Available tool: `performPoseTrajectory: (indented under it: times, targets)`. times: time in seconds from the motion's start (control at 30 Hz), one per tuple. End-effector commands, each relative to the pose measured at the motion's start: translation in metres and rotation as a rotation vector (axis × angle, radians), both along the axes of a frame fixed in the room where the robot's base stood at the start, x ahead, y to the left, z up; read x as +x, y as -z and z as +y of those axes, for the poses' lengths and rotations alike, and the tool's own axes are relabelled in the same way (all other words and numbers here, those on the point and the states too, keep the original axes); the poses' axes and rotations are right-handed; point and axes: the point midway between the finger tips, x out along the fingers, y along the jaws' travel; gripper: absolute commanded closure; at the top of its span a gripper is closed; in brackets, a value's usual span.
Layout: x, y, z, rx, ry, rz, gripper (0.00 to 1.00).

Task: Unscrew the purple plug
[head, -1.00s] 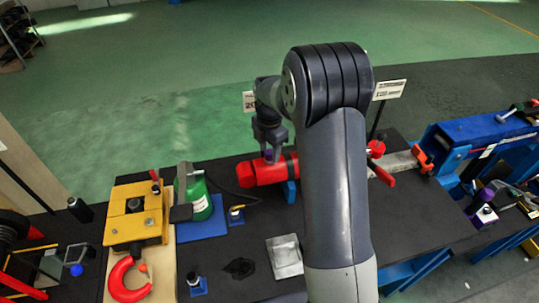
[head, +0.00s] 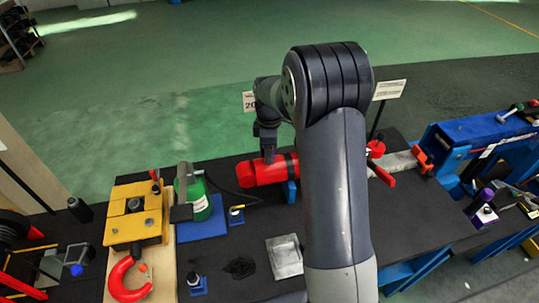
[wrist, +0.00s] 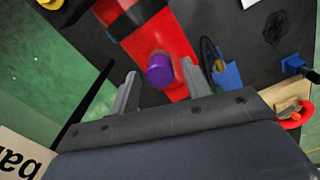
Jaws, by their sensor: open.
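The purple plug (wrist: 160,69) sits on the side of a red cylinder (wrist: 176,40), seen nearly end-on in the wrist view. In the head view the red cylinder (head: 250,176) lies on the black table, and my gripper hides the plug there. My gripper (head: 268,156) points down at the top of the cylinder. In the wrist view my open gripper (wrist: 160,68) has one finger on each side of the plug, with a gap on both sides. I cannot tell how far down the plug the fingertips reach.
A blue beam (head: 485,135) is at right. A grey metal plate (head: 284,262) lies in front. My arm hides part of the table.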

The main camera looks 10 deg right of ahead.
Motion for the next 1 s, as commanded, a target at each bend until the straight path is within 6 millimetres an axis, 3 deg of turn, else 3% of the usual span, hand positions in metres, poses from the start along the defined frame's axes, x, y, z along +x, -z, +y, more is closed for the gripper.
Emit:
performPoseTrajectory:
  times: [0.23, 0.53, 0.8, 1.0]
  targets:
    - [0.0000, 0.0000, 0.0000, 0.000, 0.270, 0.000, 0.54]
    - [0.0000, 0.0000, 0.0000, 0.000, 0.427, 0.000, 0.54]
    - [0.0000, 0.0000, -0.0001, 0.000, 0.721, 0.000, 0.54]
    - [0.0000, 0.0000, -0.0001, 0.000, 0.825, 0.000, 0.54]
